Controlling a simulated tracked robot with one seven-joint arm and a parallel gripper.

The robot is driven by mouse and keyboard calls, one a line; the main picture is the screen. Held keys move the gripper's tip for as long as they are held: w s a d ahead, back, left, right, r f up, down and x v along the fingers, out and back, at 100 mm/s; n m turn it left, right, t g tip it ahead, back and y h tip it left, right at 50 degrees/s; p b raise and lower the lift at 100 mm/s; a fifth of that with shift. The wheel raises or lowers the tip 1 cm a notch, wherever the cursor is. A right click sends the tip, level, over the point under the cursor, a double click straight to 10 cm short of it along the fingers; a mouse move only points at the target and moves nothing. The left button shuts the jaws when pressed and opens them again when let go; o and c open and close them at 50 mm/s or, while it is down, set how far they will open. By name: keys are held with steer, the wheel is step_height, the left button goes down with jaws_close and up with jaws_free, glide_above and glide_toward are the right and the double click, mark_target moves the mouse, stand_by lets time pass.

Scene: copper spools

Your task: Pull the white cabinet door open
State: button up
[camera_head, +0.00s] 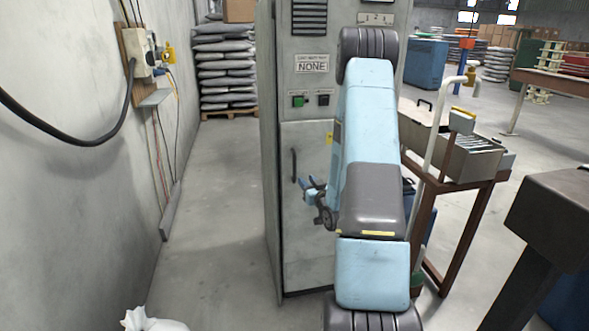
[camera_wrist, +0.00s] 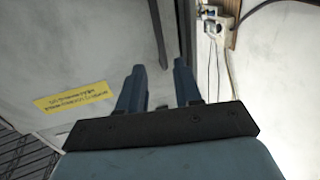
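The pale grey-white cabinet door (camera_head: 308,230) is in the middle of the head view and looks shut. Its dark upright bar handle (camera_head: 293,165) is near the door's left edge. My gripper (camera_head: 307,183) is just right of the handle's lower end in that view. In the wrist view my gripper (camera_wrist: 159,68) is open, with two blue fingers apart and nothing between them. The dark handle (camera_wrist: 158,35) shows beyond the fingertips, its near end pointing to the gap. The door face (camera_wrist: 85,55) with a yellow label (camera_wrist: 72,97) is at left. My arm hides the door's right part.
A wall with a socket box (camera_head: 140,52) and a hanging black cable is at left. Clear floor (camera_head: 215,215) lies between wall and cabinet. A brown stand (camera_head: 470,215) with metal bins is at right. A white sack (camera_head: 150,322) is at the bottom.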

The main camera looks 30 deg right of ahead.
mark_target(295, 168)
steer(key=w, duration=0.8)
steer(key=w+d, duration=0.1)
steer(key=w, duration=0.3)
steer(key=shift+w, duration=0.2)
jaws_close()
